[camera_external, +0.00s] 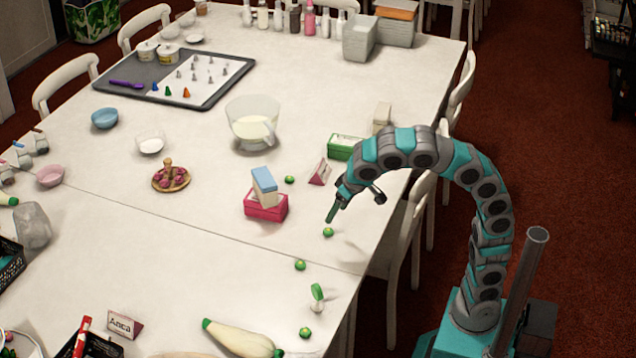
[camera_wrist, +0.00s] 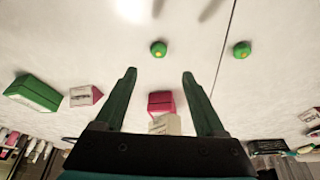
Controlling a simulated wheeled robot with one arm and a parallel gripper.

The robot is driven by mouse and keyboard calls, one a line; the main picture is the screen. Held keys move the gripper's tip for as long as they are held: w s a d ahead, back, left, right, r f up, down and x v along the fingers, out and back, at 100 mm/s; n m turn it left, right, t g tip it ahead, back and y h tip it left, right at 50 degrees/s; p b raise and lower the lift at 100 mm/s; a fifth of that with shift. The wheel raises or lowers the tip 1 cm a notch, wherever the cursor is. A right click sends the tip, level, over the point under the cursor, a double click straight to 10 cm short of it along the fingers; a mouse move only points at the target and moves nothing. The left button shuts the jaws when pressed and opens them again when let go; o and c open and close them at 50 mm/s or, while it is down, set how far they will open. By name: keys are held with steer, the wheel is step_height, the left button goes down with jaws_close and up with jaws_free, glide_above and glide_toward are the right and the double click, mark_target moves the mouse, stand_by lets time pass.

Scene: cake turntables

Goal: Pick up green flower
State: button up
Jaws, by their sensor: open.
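Several small round green flowers lie apart on the white table. One green flower (camera_external: 328,232) lies just below my gripper (camera_external: 354,208) in the external view, and another green flower (camera_external: 300,265) is nearer the front. Others are a green flower (camera_external: 289,179) by the stacked boxes and a green flower (camera_external: 305,332) near the front edge. In the wrist view, my gripper (camera_wrist: 160,73) is open and empty, its two fingers spread. A green flower (camera_wrist: 158,49) with a yellow centre sits ahead between the fingertips. Another green flower (camera_wrist: 241,49) lies to the right, across the table seam.
A pink box (camera_external: 266,207) with a blue-topped box stands left of my gripper. A pink card (camera_external: 320,172) and a green box (camera_external: 345,147) stand behind it. A small green-topped item (camera_external: 317,297) stands nearer the front. The table around the closest flower is clear.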

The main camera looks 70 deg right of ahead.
mark_target(329, 230)
steer(key=shift+s+x, duration=0.15)
steer(key=shift+x, duration=1.8)
steer(key=shift+s+x, duration=0.2)
steer(key=shift+x, duration=1.75)
steer(key=shift+w+d+f, duration=0.1)
steer(key=shift+w+f, duration=0.1)
steer(key=shift+f, duration=0.2)
jaws_close()
